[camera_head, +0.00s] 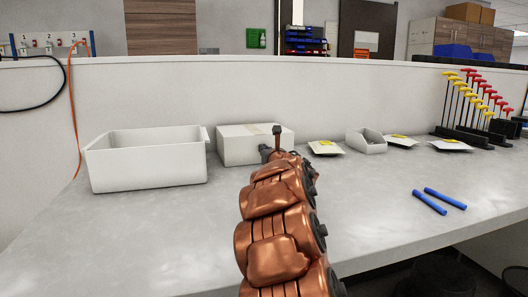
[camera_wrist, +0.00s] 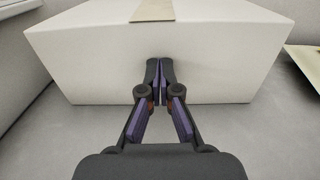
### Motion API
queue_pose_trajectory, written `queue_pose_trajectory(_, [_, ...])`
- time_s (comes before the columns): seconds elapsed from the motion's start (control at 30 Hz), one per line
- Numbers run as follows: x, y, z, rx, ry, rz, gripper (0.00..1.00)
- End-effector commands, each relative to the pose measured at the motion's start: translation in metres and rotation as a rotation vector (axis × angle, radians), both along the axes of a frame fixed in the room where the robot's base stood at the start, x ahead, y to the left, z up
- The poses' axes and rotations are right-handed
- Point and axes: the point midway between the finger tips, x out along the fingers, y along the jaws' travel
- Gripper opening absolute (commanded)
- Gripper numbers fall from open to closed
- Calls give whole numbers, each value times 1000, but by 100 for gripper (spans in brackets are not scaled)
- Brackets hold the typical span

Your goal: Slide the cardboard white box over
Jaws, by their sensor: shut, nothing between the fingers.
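The white cardboard box (camera_head: 242,145) stands on the grey worktop near the back wall, right of a white open bin. A tan tape strip runs over its top. In the wrist view the box (camera_wrist: 215,58) fills the upper part, with its front face towards me.
The white open bin (camera_head: 146,165) stands close left of the box. To the right lie flat packets (camera_head: 326,148), a small white tray (camera_head: 366,146), and a rack of yellow and red T-handled tools (camera_head: 470,105). Two blue rods (camera_head: 429,202) lie at front right. The front worktop is mostly clear.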

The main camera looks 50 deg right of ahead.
Motion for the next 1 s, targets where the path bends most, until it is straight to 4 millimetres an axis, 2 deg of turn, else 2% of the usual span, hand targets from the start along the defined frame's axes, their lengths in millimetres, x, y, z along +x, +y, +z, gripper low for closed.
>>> queue_pose_trajectory(0.23, [-4, 5, -2, -2, 1, 2, 0])
queue_pose_trajectory(0.53, [-24, 25, -2, -2, 1, 4, 0])
queue_pose_trajectory(1.0, [-71, 59, 1, -2, 1, 13, 0])
